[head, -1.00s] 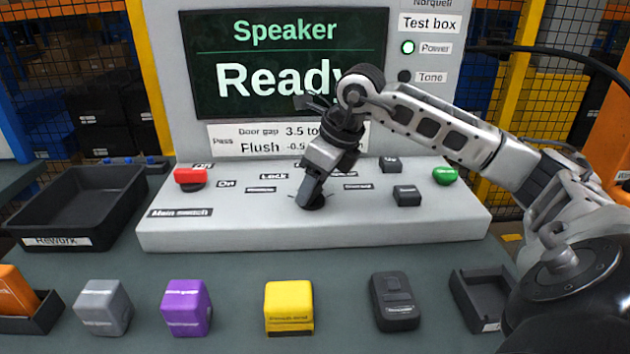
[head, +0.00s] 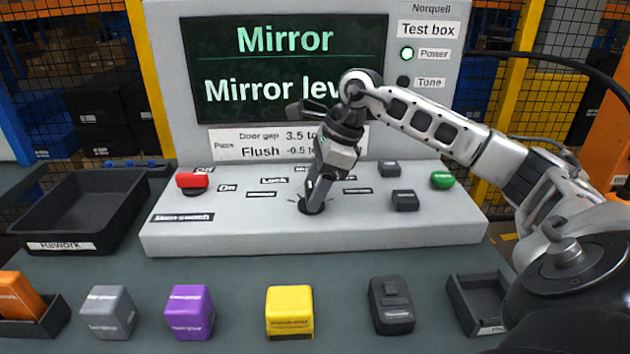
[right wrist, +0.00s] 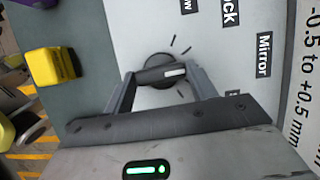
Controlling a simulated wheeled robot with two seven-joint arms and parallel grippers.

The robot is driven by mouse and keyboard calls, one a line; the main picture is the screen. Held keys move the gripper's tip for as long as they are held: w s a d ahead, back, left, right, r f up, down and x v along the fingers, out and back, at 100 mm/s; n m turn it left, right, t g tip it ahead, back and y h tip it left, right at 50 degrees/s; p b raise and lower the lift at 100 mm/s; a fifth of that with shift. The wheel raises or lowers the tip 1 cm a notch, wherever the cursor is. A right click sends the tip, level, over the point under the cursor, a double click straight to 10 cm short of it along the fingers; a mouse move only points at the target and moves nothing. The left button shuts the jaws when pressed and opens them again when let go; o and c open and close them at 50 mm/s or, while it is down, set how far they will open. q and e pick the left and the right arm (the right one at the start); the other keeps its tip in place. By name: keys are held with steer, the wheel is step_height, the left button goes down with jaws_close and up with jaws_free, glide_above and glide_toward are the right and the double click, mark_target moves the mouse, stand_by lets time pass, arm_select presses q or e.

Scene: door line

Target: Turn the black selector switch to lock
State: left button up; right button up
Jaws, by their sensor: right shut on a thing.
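The black selector switch (right wrist: 160,73) shows in the right wrist view as a round knob with a bar handle and a white mark, with tick lines around it. My right gripper (right wrist: 162,78) is shut on the bar, one finger at each end. In the head view my right gripper (head: 312,200) reaches down onto the switch and hides most of it. The "Lock" label (head: 274,181) is left of the gripper. The "Mirror" label (right wrist: 264,55) shows in the wrist view. The screen (head: 290,70) reads "Mirror" and "Mirror lev", partly covered by my arm. My left gripper is not in view.
The sloped panel also holds a red main switch (head: 193,181), a green button (head: 443,180) and dark buttons (head: 405,201). A black Rework tray (head: 75,245) stands at left. Grey, purple (head: 190,311) and yellow (head: 290,311) blocks and a dark device (head: 391,305) line the front.

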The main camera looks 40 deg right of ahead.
steer(key=n+g, duration=0.1)
steer(key=n, duration=0.1)
steer(key=n+p, duration=0.1)
steer(key=n, duration=0.2)
steer(key=shift+w+d+r+g+y, duration=0.1)
steer(key=shift+w+g+y, duration=0.1)
steer(key=shift+g+y, duration=0.2)
steer(key=shift+n+p, duration=0.3)
steer(key=o, duration=1)
steer(key=p+v, duration=0.2)
steer(key=v, duration=1.4)
steer(key=shift+w, duration=0.15)
